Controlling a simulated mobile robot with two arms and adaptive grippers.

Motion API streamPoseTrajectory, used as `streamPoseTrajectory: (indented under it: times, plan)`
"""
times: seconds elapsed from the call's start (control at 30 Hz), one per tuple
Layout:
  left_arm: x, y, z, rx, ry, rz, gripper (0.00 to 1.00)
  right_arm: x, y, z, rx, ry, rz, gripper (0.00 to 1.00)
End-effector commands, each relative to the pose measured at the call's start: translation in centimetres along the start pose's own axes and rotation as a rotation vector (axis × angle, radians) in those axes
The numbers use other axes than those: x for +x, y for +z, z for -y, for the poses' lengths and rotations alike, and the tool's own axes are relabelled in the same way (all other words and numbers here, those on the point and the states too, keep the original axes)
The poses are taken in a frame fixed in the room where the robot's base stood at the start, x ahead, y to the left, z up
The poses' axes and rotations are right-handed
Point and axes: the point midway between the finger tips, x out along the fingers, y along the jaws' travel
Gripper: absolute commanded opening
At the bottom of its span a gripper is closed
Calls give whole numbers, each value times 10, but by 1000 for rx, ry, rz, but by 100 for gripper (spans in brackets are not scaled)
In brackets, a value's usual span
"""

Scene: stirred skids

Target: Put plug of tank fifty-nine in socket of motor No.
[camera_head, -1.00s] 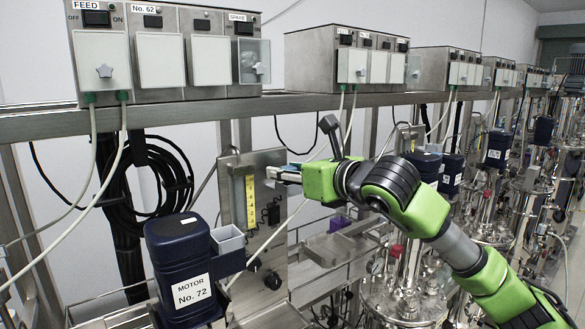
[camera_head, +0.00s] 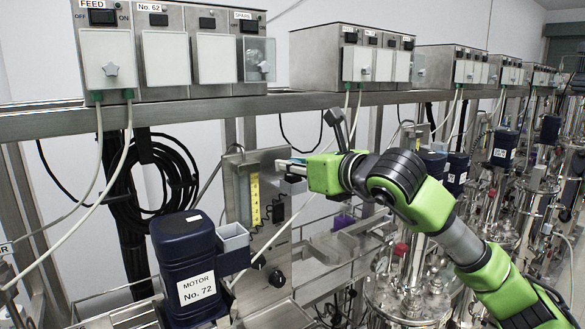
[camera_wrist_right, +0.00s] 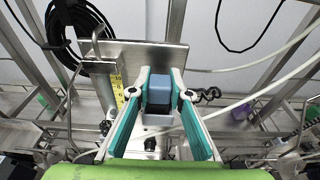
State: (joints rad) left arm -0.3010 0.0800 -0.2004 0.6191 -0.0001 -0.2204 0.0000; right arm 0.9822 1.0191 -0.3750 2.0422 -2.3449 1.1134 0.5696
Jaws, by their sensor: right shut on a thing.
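My right gripper (camera_head: 287,166) comes in from the right in front of the steel panel with the yellow scale. In the right wrist view its teal fingers (camera_wrist_right: 160,95) are shut on a blue-grey block-like plug (camera_wrist_right: 158,88). A paler grey part shows just below the plug; I cannot tell whether it belongs to it. A dark blue motor (camera_head: 186,250) labelled No. 72 stands at the lower left. A grey open-topped socket box (camera_head: 232,238) sits on its right side. The gripper is above and to the right of this box, apart from it. No tank fifty-nine label is readable. My left gripper is not in view.
Steel control boxes (camera_head: 178,50) stand on a long rail (camera_head: 60,122), with pale cables (camera_head: 118,170) hanging down. A coil of black cable (camera_head: 160,175) hangs behind the motor. Steel tanks (camera_head: 405,285) with more blue motors line the right.

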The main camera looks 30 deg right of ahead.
Motion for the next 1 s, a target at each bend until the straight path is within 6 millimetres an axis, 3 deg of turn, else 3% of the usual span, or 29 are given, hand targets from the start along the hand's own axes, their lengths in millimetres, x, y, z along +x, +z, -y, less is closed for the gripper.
streamPoseTrajectory:
  times: [0.37,0.73,1.0]
  plan:
    - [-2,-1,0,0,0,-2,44,-1,3,0,0,0,1,0]
    - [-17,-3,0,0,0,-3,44,-5,26,0,-1,-1,1,0]
    - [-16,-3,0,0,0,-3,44,-5,26,0,-1,-1,1,0]
